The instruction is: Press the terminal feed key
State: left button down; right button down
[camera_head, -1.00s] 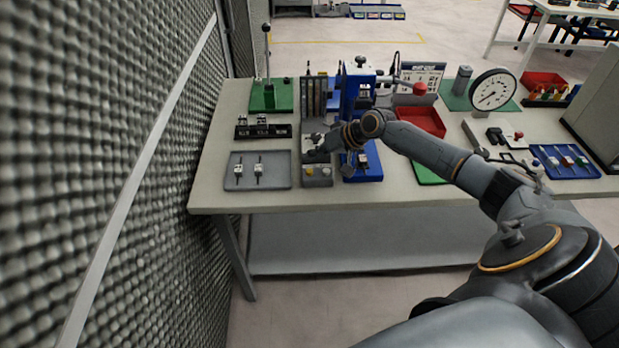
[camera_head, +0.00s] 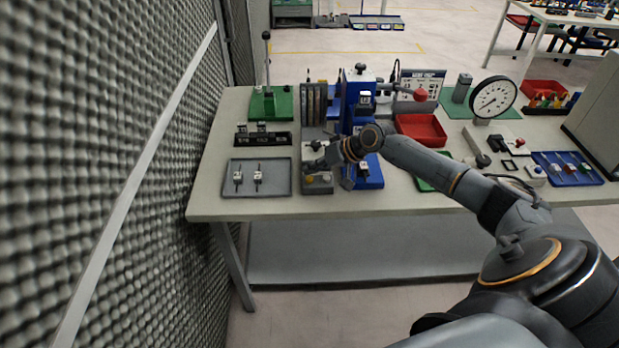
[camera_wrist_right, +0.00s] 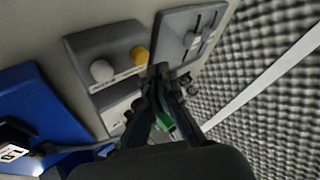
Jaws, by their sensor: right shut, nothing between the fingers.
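A small grey key box (camera_head: 317,184) stands near the table's front edge, just right of the grey tray. It carries a yellow button (camera_wrist_right: 139,55) and a white button (camera_wrist_right: 101,70). The lettering on its front is too small to read, so I cannot tell which button is the feed key. My right gripper (camera_head: 309,162) is shut and empty just behind the key box. In the right wrist view its fingertips (camera_wrist_right: 160,70) show beside the box at the yellow button's end; I cannot tell whether they touch it. My left gripper is out of view.
A grey tray (camera_head: 277,189) with two small parts lies to the left. A blue press (camera_head: 359,97) with a blue base stands right of the key box. Upright magazine strips (camera_head: 313,104) rise behind. A textured foam wall (camera_head: 110,190) bounds the left side.

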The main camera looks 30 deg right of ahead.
aim_at(313, 179)
dwell(0.7)
jog(key=shift+f, duration=0.4)
jog(key=shift+f+b, duration=0.6)
jog(key=shift+b, duration=0.05)
dwell(0.7)
jog(key=shift+r, duration=0.15)
jog(key=shift+r+p, duration=0.85)
notch_tip(313, 179, up, 5)
jog(key=p, duration=0.4)
